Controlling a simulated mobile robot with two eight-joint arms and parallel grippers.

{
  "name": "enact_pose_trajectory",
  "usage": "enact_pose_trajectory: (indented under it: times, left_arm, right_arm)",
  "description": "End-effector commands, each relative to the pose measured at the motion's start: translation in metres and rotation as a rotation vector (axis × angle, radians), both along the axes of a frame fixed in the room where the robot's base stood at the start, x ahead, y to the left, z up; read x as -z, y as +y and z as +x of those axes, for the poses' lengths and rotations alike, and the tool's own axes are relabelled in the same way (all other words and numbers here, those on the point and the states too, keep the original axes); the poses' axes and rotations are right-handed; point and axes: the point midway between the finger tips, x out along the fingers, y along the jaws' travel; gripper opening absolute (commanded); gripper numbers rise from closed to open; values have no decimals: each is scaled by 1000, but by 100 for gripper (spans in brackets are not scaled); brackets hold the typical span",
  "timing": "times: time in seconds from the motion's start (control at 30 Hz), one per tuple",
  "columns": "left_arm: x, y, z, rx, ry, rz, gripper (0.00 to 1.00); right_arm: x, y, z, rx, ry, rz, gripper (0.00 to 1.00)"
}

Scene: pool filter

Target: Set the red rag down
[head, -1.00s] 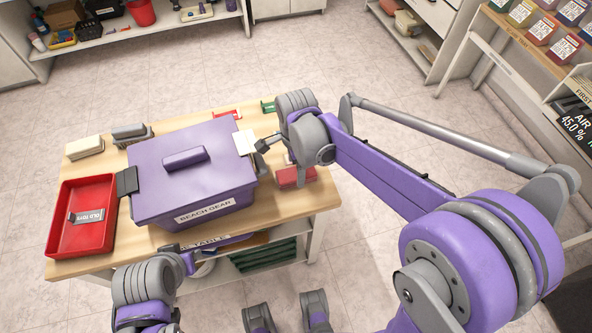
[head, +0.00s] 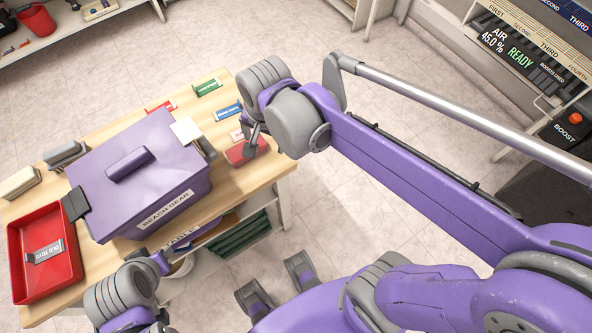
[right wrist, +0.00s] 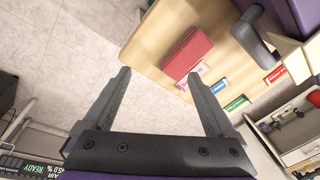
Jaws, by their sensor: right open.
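The red rag (head: 240,153) lies folded on the wooden table (head: 265,174) near its right edge, beside a small pink label. It also shows in the right wrist view (right wrist: 187,53), flat on the wood. My right gripper (head: 257,136) is by the rag in the head view. In the right wrist view my right gripper (right wrist: 158,74) is open with nothing between its fingers, and the rag lies beyond the fingertips. My left gripper (head: 160,262) is low in front of the table; its jaws are too unclear to read.
A purple lidded box (head: 120,205) marked BEACH GEAR fills the table's middle. A red tray (head: 18,262) stands at its left. Green (head: 206,87) and blue (head: 228,111) labels lie along the far right side. A shelf with a BOOST button (head: 572,118) is at far right.

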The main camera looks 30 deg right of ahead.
Motion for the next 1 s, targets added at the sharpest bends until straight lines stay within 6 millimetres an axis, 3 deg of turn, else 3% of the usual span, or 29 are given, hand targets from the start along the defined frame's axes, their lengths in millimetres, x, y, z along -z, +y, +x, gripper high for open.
enact_pose_trajectory:
  times: [0.03, 0.1, 0.33, 0.5, 1.0]
  left_arm:
    - [0, 0, 0, 0, 0, 0, 35]
    - [0, 0, 0, 0, 0, 0, 35]
    - [0, 0, 0, 0, 0, 0, 35]
    - [0, 0, 0, 0, 0, 0, 35]
    - [0, 0, 0, 0, 0, 0, 35]
  right_arm:
    - [7, -7, -20, -121, -41, -25, 91]
    - [16, -14, -42, -307, -99, -74, 91]
    - [47, -28, -91, -748, -225, -239, 91]
    - [56, -31, -101, -865, -252, -295, 91]
    - [56, -31, -101, -874, -253, -297, 91]
